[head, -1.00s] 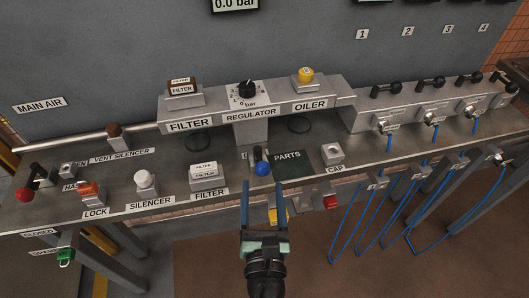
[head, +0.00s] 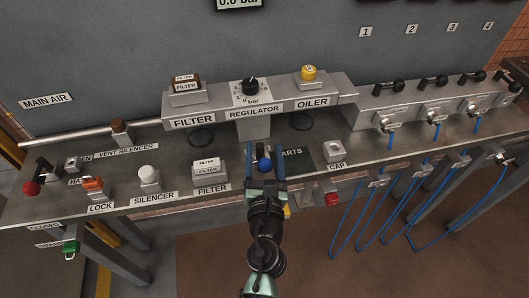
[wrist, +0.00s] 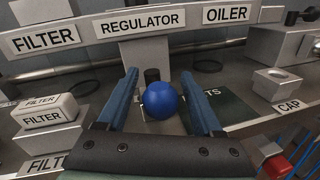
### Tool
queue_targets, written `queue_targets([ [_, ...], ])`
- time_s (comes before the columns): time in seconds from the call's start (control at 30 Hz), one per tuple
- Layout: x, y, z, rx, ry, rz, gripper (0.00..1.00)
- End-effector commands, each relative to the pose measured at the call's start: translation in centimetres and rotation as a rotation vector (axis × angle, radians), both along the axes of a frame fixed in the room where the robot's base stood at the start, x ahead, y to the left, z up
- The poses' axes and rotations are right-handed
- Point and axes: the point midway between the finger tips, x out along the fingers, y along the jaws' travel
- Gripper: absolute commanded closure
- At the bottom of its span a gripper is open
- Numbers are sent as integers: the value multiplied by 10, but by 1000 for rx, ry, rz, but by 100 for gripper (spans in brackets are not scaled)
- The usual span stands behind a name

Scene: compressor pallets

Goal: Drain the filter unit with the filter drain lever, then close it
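A lever with a blue ball knob (head: 264,165) stands on the bench below the regulator. Its label is mostly hidden, so I cannot read its name. The ball also shows in the wrist view (wrist: 161,101), with a dark cylindrical part behind it. My gripper (head: 265,153) is open, with its two blue fingers on either side of the ball. In the wrist view a small gap shows beside the ball, and the fingers (wrist: 159,80) do not clamp it. The filter unit (head: 187,95), a grey block with a brown-and-white top, sits on the raised shelf at left.
A regulator knob (head: 250,86) and a yellow-topped oiler (head: 308,75) share the shelf. A spare filter block (head: 207,169) stands left of my gripper. The dark parts mat (head: 302,158) and cap block (head: 334,156) lie right. Blue hoses hang at far right.

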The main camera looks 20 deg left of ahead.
Motion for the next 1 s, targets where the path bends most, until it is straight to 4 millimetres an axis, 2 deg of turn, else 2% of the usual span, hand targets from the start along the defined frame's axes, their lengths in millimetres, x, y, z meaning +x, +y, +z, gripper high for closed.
queue_targets([
  [0.03, 0, 0, 0, 0, 0, 0, 42],
  [0.3, 0, -1, 0, 0, 0, -2, 91],
  [0.37, 0, -1, 0, 0, 1, -3, 100],
  [1.0, 2, -6, -2, -1, 1, 35, 100],
])
